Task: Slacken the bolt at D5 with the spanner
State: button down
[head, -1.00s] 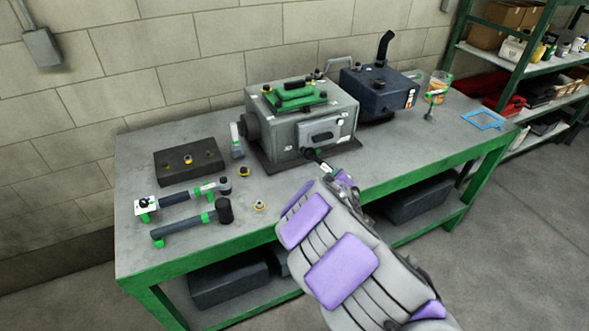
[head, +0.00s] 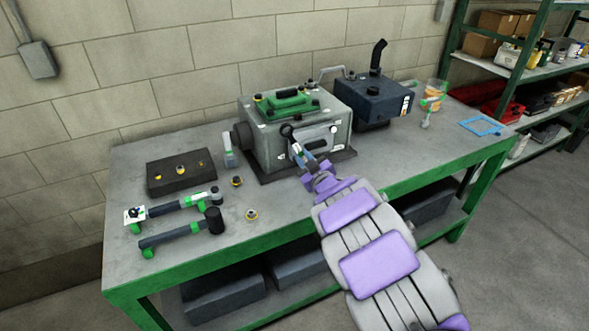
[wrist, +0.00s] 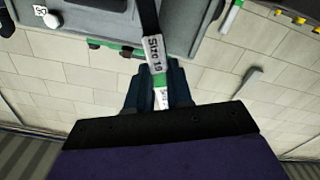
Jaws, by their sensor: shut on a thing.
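My gripper (head: 307,164) is shut on a dark spanner (head: 287,131), which is tilted up in front of the engine's near face. In the wrist view the spanner's handle (wrist: 149,18) runs up out of the picture between the fingers (wrist: 160,85), with a label reading "Size 19". The spanner's ring end overlaps the upper left of the grey engine block (head: 263,145) in the head view; I cannot tell whether it touches. No D5 marking is legible.
A green-topped cover (head: 288,101) sits on the engine. A dark blue tank (head: 375,103) stands to its right. A dark block (head: 180,170), a torque-wrench-like tool (head: 180,202), a mallet (head: 213,220) and loose fittings (head: 251,214) lie on the bench (head: 290,200) at left.

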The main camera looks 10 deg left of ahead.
jog(key=w+m+p, duration=0.2)
jog(key=m+p, duration=0.1)
jog(key=w+r+m+p, duration=0.1)
jog(key=p, duration=0.1)
jog(key=shift+w+a, duration=0.3)
jog(key=shift+w, duration=0.05)
jog(key=w+b, duration=0.1)
jog(key=w, duration=0.2)
jog(key=shift+d+f+m, duration=0.1)
jog(key=shift+m, duration=0.3)
jog(key=shift+s+a, duration=0.2)
jog(key=shift+a, duration=0.25)
jog(key=shift+w+d+p, duration=0.15)
jog(key=shift+d+p, duration=0.2)
jog(key=shift+p, duration=0.3)
jog(key=shift+a, duration=0.3)
